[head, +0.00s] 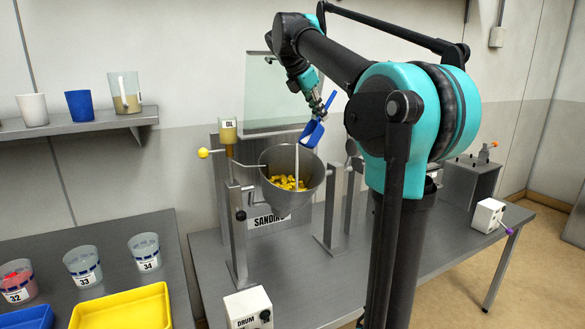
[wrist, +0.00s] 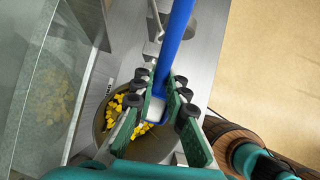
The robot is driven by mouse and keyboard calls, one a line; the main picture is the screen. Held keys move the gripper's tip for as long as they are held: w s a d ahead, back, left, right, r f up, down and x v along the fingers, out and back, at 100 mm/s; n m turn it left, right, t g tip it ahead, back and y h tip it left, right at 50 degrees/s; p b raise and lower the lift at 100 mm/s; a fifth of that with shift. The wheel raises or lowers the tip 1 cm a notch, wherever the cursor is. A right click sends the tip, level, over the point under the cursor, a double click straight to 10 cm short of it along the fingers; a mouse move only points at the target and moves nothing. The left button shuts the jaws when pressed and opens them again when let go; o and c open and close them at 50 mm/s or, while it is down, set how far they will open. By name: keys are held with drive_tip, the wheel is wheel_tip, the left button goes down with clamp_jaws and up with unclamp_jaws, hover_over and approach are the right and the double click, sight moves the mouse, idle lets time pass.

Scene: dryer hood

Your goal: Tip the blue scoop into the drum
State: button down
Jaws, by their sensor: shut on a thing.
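My gripper (head: 318,106) is shut on the handle of the blue scoop (head: 312,134), above the right rim of the steel drum (head: 290,204). The scoop is tilted, its bowl lower than its handle and toward the drum's mouth. In the wrist view the blue handle (wrist: 174,38) runs between the fingers (wrist: 160,84), and white shows in the bowl. The drum holds yellow pieces (head: 288,182). A thin white vertical streak runs from by the scoop's lip into the drum; I cannot tell if it is falling material or a fixed part.
A glass panel (head: 279,92) stands behind the drum. A yellow-knobbed lever (head: 204,153) and a post flank its left. A drum control box (head: 249,307) stands in front.

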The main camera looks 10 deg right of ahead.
drive_tip(key=shift+s+a+r+t+h+p, duration=0.2)
drive_tip(key=shift+a+r+h+p, duration=0.1)
drive_tip(key=shift+a+h+p, duration=0.3)
drive_tip(key=shift+s+a+r+t+h+p, duration=0.1)
drive_tip(key=shift+a+r+t+h+p, duration=0.2)
drive_tip(key=shift+a+h, duration=0.4)
idle(0.9)
drive_tip(key=shift+s+a+r+n+h, duration=0.15)
drive_tip(key=shift+a+h, duration=0.2)
drive_tip(key=shift+a, duration=0.3)
drive_tip(key=shift+s+a+f+n+h, duration=0.15)
drive_tip(key=shift+a+h, duration=0.2)
drive_tip(key=shift+a, duration=0.25)
drive_tip(key=shift+a+r, duration=0.15)
drive_tip(key=shift+a, duration=0.1)
drive_tip(key=shift+s+a+t+h, duration=0.25)
drive_tip(key=shift+a+t+h, duration=0.15)
drive_tip(key=shift+a+h, duration=0.5)
drive_tip(key=shift+s+a+t+h, duration=0.2)
drive_tip(key=shift+a+t+h, duration=0.2)
drive_tip(key=shift+a+h, duration=0.45)
idle(1.0)
